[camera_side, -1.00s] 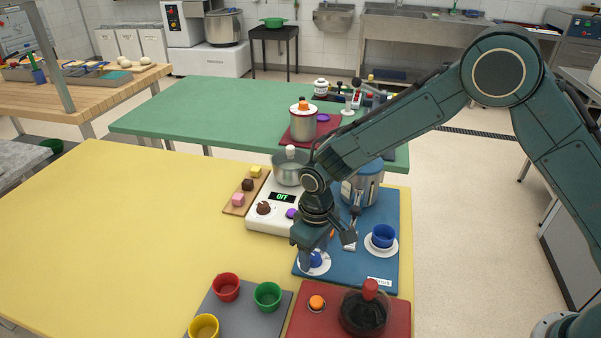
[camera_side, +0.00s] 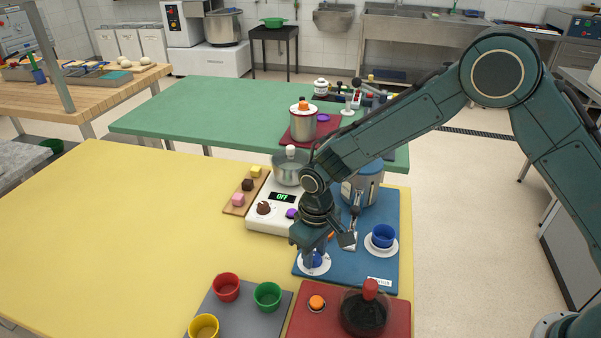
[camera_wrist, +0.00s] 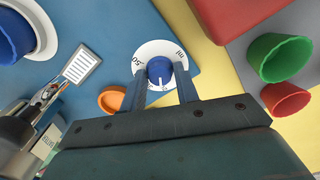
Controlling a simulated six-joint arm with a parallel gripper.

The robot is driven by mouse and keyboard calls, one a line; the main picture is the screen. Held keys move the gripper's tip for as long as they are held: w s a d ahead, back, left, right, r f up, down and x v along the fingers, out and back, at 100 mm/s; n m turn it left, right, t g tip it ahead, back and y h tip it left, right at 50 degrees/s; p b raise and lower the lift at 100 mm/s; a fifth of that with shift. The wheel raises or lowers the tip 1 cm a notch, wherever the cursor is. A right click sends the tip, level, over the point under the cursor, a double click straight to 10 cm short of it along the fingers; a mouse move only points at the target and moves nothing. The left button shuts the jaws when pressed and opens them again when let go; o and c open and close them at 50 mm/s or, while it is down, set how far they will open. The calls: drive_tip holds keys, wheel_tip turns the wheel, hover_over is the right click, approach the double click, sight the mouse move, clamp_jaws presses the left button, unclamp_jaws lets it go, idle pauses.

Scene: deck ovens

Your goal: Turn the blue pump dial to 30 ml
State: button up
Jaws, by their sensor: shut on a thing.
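The blue pump dial (camera_wrist: 159,69) is a round knob on a white scale disc (camera_wrist: 150,46), on the blue mat (camera_side: 345,273). In the wrist view a white mark on the knob points down the picture, toward my gripper's body. I cannot read a number at the mark. My gripper (camera_wrist: 162,74) is shut on the knob, one finger at each side. In the side view my gripper (camera_side: 314,255) reaches down over the dial and partly hides it.
A blue cup (camera_side: 383,235) on a white saucer stands right of the dial. An orange round piece (camera_wrist: 111,98) lies close to the left finger. Red, green (camera_side: 267,295) and yellow cups stand on a grey mat in front. A red mat (camera_side: 335,325) holds a dark jar.

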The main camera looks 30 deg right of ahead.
sight(315, 255)
drive_tip(key=m, duration=0.7)
idle(0.3)
idle(0.4)
drive_tip(key=o, duration=1)
drive_tip(key=shift+c, duration=0.2)
wheel_tip(315, 255, up, 14)
